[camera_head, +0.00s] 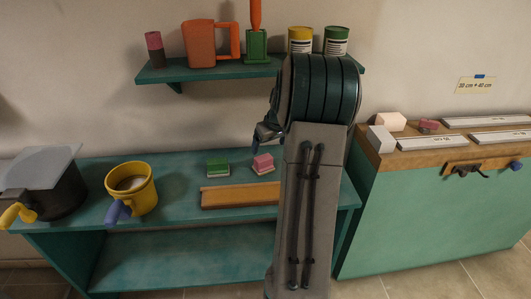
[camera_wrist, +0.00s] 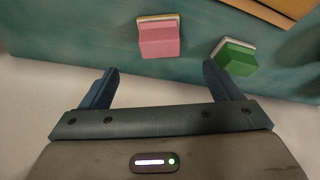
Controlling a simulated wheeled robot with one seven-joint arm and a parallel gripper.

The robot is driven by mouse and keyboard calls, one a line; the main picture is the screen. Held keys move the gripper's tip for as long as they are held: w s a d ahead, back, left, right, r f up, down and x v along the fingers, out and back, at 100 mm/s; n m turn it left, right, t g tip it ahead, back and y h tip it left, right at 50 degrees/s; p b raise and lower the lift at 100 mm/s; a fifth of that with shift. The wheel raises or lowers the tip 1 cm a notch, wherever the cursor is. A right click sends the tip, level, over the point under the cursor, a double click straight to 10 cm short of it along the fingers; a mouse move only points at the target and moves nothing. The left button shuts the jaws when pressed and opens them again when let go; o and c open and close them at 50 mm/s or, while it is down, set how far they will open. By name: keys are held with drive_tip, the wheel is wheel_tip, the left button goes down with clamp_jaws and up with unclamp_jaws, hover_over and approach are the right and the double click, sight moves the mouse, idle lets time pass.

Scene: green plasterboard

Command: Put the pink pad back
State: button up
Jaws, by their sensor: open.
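The pink pad (camera_head: 263,162) has a pale base layer and sits on the teal bench, right of the green pad (camera_head: 217,167). In the wrist view the pink pad (camera_wrist: 159,38) is upper centre, beyond the fingertips, and the green pad (camera_wrist: 235,56) is to its right. My gripper (camera_head: 262,138) is above the bench near the pink pad, partly hidden by my arm in the head view. In the wrist view my gripper (camera_wrist: 160,76) has its blue fingers wide apart with nothing between them. The pink pad is not touched.
A wooden board (camera_head: 240,195) lies at the bench's front edge. A yellow bucket (camera_head: 131,188) and a dark pot (camera_head: 50,190) stand left. A shelf (camera_head: 215,73) with several items hangs above. A green counter (camera_head: 430,220) stands right, holding white blocks and a pink piece (camera_head: 428,125).

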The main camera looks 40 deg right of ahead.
drive_tip(key=s+a+r+n+g, duration=0.1)
drive_tip(key=s+a+r, duration=0.2)
drive_tip(key=a, duration=0.7)
drive_tip(key=s+a+r, duration=0.3)
drive_tip(key=a+r, duration=0.1)
drive_tip(key=a, duration=0.7)
drive_tip(key=s+a, duration=1.2)
drive_tip(key=s, duration=0.5)
drive_tip(key=shift+a+f+n+g+y, duration=0.3)
drive_tip(key=shift+a, duration=0.1)
drive_tip(key=shift+d, duration=0.15)
